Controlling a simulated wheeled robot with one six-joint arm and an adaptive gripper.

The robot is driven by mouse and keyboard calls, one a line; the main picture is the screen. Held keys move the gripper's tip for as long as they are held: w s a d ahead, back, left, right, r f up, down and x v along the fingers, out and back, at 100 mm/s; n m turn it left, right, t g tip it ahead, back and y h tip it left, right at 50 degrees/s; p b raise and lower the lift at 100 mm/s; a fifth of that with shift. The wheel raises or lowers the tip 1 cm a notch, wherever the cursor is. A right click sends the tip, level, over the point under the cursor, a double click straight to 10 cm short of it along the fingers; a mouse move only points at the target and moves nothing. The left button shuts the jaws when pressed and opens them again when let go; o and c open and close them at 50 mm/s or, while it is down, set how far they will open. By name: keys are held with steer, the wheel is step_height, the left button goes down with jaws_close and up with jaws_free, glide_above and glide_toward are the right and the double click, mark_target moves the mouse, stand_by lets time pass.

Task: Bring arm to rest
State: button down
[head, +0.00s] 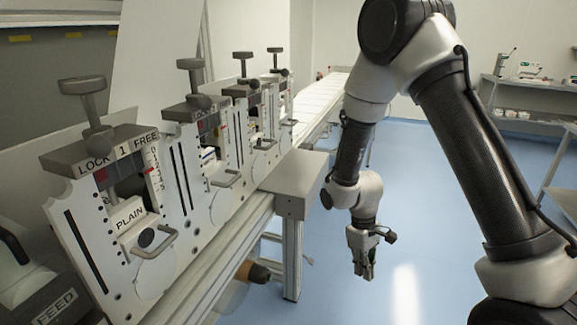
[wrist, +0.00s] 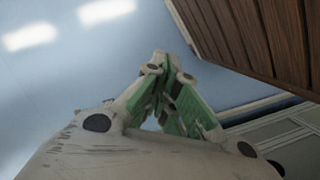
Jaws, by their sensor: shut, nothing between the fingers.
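My gripper (head: 365,270) hangs at the end of my arm, pointing down over the blue floor, to the right of the converter's table. In the wrist view my gripper (wrist: 165,65) has its green-padded fingers brought together at the tips, with nothing between them. My arm is bent, with the upper links raised at the right of the head view and the forearm hanging down. The gripper touches nothing that I can see.
A row of white converter stations, the nearest marked "LOCK 1 FREE" and "PLAIN" (head: 130,217), stands at the left. A grey table end (head: 290,195) is close to my forearm. Shelves (head: 530,85) stand at the back right. The blue floor (head: 420,200) is open.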

steer(key=s+d+r+m+t, duration=0.2)
steer(key=s+d+r, duration=0.3)
steer(key=r, duration=0.7)
steer(key=s+d+r+m+t, duration=0.2)
steer(key=s+d+r, duration=0.3)
steer(key=r, duration=0.6)
steer(key=s+d+r+m+t+y, duration=0.1)
steer(key=s+d+r+m, duration=0.3)
steer(key=r, duration=0.8)
steer(key=shift+s+d+r+t, duration=0.35)
steer(key=shift+s+d+t, duration=0.45)
steer(key=shift+t, duration=0.1)
